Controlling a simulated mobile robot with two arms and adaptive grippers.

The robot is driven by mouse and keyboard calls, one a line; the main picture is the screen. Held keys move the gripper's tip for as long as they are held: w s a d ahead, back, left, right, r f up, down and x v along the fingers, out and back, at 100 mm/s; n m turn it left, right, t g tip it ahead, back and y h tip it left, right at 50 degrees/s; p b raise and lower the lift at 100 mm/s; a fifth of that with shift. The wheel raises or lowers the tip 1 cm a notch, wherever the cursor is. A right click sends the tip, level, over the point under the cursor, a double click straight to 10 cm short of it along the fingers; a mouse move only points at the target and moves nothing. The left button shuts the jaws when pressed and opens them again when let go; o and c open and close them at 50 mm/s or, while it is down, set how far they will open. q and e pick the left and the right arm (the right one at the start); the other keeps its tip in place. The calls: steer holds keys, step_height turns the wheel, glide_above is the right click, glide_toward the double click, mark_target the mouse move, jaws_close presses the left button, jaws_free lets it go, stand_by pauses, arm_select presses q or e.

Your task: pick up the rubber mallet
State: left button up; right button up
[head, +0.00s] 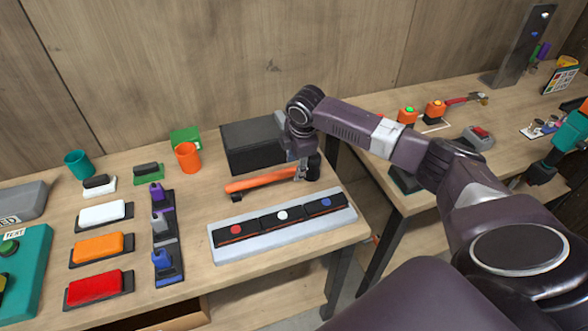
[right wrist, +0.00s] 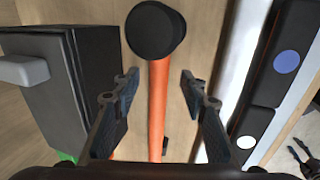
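The rubber mallet (head: 258,181) has an orange handle and a black head, and lies on the left table between a black box and a light grey tray. My right gripper (head: 301,170) is over the handle close to the head. In the right wrist view the mallet (right wrist: 157,92) runs between the two fingers of my right gripper (right wrist: 160,88). The fingers are apart, with a visible gap on each side of the handle. My left gripper does not show in the head view.
The black box (head: 249,158) stands behind the mallet. The grey tray (head: 262,251) in front holds three black blocks with coloured dots. An orange cup (head: 188,157) and several coloured blocks stand to the left. A second table (head: 405,194) is at the right, beyond a gap.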

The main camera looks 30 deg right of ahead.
mark_target(294, 169)
steer(key=x, duration=0.3)
steer(key=shift+a+p, duration=0.1)
steer(key=shift+p, duration=0.2)
steer(key=shift+w+f, duration=0.1)
steer(key=shift+f, duration=0.35)
steer(key=c, duration=0.7)
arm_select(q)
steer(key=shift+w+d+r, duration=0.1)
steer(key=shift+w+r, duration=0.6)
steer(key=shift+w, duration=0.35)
arm_select(e)
steer(key=shift+w+r, duration=0.1)
jaws_close()
